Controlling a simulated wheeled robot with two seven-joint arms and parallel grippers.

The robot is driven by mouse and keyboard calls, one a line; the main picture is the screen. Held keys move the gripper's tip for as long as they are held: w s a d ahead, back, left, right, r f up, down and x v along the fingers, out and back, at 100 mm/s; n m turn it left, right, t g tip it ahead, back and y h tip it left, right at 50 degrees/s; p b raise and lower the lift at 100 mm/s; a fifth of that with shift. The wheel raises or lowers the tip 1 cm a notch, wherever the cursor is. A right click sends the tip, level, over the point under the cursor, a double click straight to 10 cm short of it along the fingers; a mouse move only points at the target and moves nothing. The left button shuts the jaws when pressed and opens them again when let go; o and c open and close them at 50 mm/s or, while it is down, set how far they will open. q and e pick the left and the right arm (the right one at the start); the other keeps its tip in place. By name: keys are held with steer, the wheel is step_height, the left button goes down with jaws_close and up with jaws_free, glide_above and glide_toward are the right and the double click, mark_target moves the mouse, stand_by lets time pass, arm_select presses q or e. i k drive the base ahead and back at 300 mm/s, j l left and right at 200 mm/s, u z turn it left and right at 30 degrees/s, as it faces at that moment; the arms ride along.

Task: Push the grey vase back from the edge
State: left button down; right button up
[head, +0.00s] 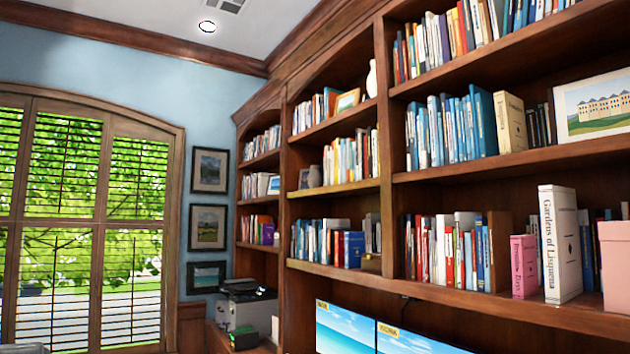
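A pale, whitish vase (371,79) stands upright on an upper shelf of the middle bookcase section, at the right end beside a small framed picture. A small greyish rounded object (314,176), possibly a vase, stands on the shelf below, at the left beside a small dark frame. It is too small to tell its shape or how near the edge it is. I cannot tell which of these is the grey vase. Neither of my grippers is in view.
Wooden bookcases (440,290) full of books run along the right wall. Two bright screens (343,330) stand below the shelves. A printer (247,308) sits on a low counter in the corner. A shuttered window (88,220) is at the left. The floor is out of view.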

mark_target(315, 178)
steer(key=i+u, duration=0.25)
steer(key=i, duration=0.35)
steer(key=i+u, duration=0.25)
steer(key=i, duration=0.35)
steer(key=i+l+u, duration=0.2)
steer(key=i, duration=0.4)
